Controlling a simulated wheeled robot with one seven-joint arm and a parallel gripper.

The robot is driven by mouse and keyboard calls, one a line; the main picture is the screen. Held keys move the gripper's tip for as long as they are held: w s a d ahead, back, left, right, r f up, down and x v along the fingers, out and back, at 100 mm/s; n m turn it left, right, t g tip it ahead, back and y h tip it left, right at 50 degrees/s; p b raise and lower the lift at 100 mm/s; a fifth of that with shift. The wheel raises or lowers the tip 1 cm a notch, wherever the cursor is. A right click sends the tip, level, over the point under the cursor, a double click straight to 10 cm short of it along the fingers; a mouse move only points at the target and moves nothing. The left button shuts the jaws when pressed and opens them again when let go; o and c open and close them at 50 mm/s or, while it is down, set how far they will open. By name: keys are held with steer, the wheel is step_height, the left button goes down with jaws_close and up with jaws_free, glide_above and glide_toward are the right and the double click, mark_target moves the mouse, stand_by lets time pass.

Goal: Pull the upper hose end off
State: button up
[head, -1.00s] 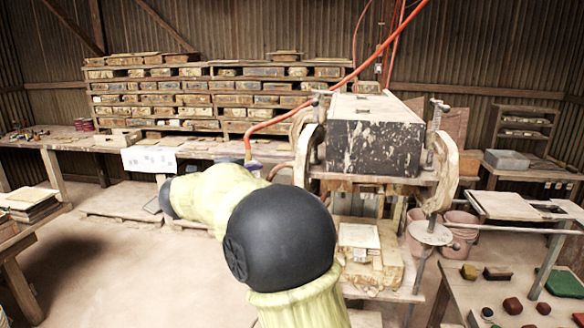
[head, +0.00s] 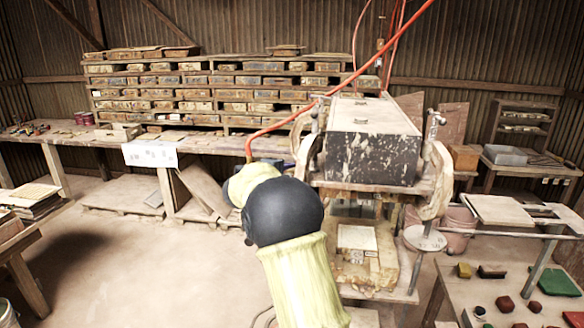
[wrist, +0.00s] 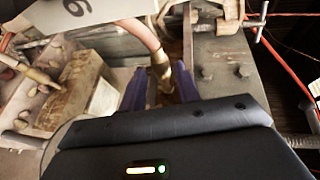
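A pinkish-red hose (wrist: 143,32) crosses the upper middle of the wrist view and runs into a brass fitting (wrist: 160,72). My gripper (wrist: 160,68) has its two purple fingers on either side of this fitting, with small gaps visible, so it looks open around it. In the head view an orange-red hose (head: 330,92) comes down from the upper right and bends down beside the press (head: 372,150), where my arm hides its end. My gripper is mostly hidden there behind my arm. I cannot tell for certain which hose the fitting belongs to.
A pale numbered plate (wrist: 70,12) and a worn block (wrist: 92,95) lie left of the fingers. A metal beam with bolts (wrist: 225,75) is close on the right. A workbench (head: 110,140) stands behind, and a table with coloured tiles (head: 480,285) is at right front.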

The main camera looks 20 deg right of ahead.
steer(key=shift+x, duration=1.2)
steer(key=shift+c, duration=0.2)
jaws_close()
steer(key=shift+p, duration=0.3)
steer(key=shift+r, duration=0.1)
